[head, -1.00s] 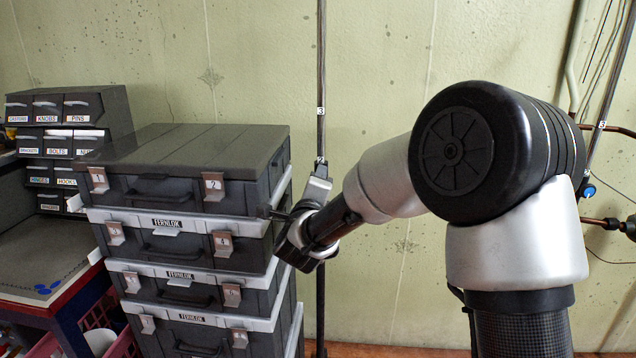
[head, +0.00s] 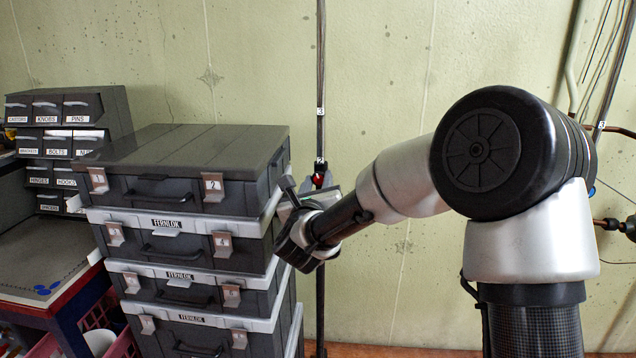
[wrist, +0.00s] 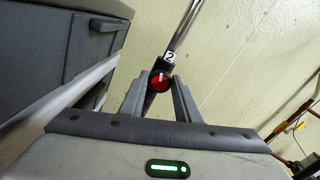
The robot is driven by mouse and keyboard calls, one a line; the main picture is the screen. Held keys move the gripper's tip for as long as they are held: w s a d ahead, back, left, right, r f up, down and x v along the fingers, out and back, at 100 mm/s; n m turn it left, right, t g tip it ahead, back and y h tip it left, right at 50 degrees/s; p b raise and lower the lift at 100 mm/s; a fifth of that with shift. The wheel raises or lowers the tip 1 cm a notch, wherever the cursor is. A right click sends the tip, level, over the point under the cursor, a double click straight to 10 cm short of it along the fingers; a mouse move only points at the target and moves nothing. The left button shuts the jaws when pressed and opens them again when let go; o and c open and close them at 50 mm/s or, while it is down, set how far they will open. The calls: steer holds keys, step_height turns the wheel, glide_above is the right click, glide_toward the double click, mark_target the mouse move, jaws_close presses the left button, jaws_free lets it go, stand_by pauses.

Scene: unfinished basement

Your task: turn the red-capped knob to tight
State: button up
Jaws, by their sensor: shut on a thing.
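The red-capped knob (wrist: 160,81) sits on a black clamp on a thin upright pole, just below a white label "2". A white line on its cap points roughly up in the wrist view. In the head view a bit of red (head: 318,180) shows at the same clamp, partly hidden by my gripper (head: 306,188). In the wrist view my gripper's two fingers (wrist: 160,92) stand on either side of the knob, shut on it. The exact contact is too small to see. No marking for tight is legible.
A stack of dark cases (head: 190,165) with latches stands close left of my gripper. A drawer cabinet (head: 65,135) and a workbench (head: 40,270) are farther left. The pole (head: 321,80) stands before a bare concrete wall. Pipes (head: 608,225) run at the far right.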

steer(key=shift+m, duration=1.7)
steer(key=o, duration=1)
steer(key=shift+o, duration=0.2)
steer(key=s+p, duration=0.1)
steer(key=s, duration=1.6)
steer(key=shift+s+a, duration=0.2)
steer(key=shift+a, duration=0.1)
